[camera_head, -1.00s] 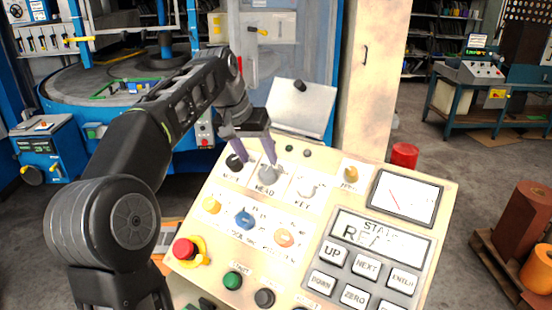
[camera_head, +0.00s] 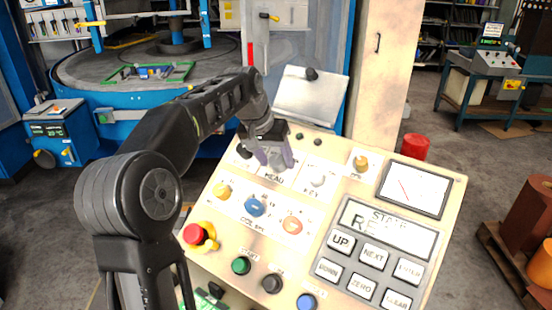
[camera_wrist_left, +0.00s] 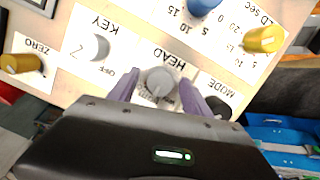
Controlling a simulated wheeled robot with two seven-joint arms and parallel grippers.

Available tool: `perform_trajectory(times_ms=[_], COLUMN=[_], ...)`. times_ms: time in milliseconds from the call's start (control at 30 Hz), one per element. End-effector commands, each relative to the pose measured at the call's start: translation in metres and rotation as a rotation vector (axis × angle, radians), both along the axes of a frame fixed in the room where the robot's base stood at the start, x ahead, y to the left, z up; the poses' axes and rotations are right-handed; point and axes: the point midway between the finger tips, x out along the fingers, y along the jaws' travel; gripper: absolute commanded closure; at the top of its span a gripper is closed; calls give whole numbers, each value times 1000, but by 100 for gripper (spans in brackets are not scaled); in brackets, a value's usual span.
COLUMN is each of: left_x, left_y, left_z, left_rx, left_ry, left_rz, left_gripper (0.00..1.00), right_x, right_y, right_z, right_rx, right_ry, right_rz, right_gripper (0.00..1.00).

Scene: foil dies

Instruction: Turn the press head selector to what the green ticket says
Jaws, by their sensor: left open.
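The press head selector is a light grey round knob (camera_wrist_left: 158,82) under the label HEAD in the wrist view, with a pale pointer line on its face. My left gripper (camera_head: 276,161) is open over it in the head view, its two purple fingers on either side of the knob. In the wrist view the fingers (camera_wrist_left: 160,90) flank the knob with small gaps showing, so contact cannot be told. Part of the scale around the knob is covered and its small words are unreadable. In the head view the fingers mostly hide the knob. I see no readable green ticket. My right gripper is out of view.
The dark MODE knob (camera_wrist_left: 218,107) and the grey KEY knob (camera_wrist_left: 97,47) sit close on either side. A red emergency button (camera_head: 194,233) is at the panel's left. A tilted plate (camera_head: 308,98) stands behind the panel.

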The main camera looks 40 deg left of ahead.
Motion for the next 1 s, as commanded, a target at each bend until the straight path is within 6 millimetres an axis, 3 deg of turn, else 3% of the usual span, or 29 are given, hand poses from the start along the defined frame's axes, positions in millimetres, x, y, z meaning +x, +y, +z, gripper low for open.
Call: perform_trajectory(times_ms=[367,1000], left_x=[3,3], left_y=[0,0], left_z=[-6,-6], left_rx=[0,0], left_ry=[-1,-1], left_rz=[0,0], left_gripper=[44,96], right_x=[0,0], right_y=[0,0], right_z=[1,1], right_rx=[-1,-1], right_ry=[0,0], right_rz=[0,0], right_gripper=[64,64])
